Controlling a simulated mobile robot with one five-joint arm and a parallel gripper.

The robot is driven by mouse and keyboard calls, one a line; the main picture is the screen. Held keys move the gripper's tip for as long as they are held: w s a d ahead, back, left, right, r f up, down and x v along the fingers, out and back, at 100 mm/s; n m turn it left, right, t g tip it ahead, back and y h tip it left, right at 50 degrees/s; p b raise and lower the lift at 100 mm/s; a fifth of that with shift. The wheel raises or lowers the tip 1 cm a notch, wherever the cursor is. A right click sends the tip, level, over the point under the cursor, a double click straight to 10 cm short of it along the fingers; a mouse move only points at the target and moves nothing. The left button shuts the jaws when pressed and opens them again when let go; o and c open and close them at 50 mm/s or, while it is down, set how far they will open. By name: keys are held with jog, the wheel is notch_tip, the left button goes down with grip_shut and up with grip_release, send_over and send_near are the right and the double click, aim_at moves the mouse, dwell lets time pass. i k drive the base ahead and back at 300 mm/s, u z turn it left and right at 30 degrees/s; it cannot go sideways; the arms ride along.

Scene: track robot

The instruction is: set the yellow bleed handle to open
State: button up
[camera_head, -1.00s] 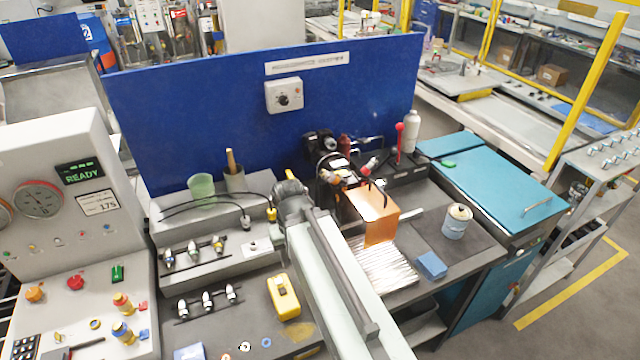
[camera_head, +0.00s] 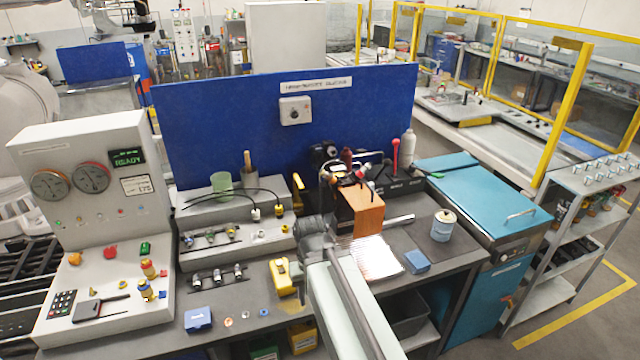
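A small upright yellow handle (camera_head: 297,193) shows at the right end of the grey stepped block, in front of the blue panel. It looks like the bleed handle, but its lower part is hidden and its exact setting cannot be read. My arm reaches up from the bottom of the view, and its dark grey end with my gripper (camera_head: 318,229) is in front of and below the yellow handle, apart from it in the picture. The fingers are not clearly visible, so I cannot tell whether they are open or shut, and nothing held is visible.
A copper-orange block (camera_head: 362,212) with hoses and a red-knobbed lever (camera_head: 395,150) stand right of my arm. The control console (camera_head: 85,220) reads READY. A tin (camera_head: 443,226) and a blue block (camera_head: 417,262) sit at right.

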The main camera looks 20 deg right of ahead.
aim_at(296, 177)
jog(key=u, duration=0.15)
jog(key=i, duration=0.95)
jog(key=z, duration=0.1)
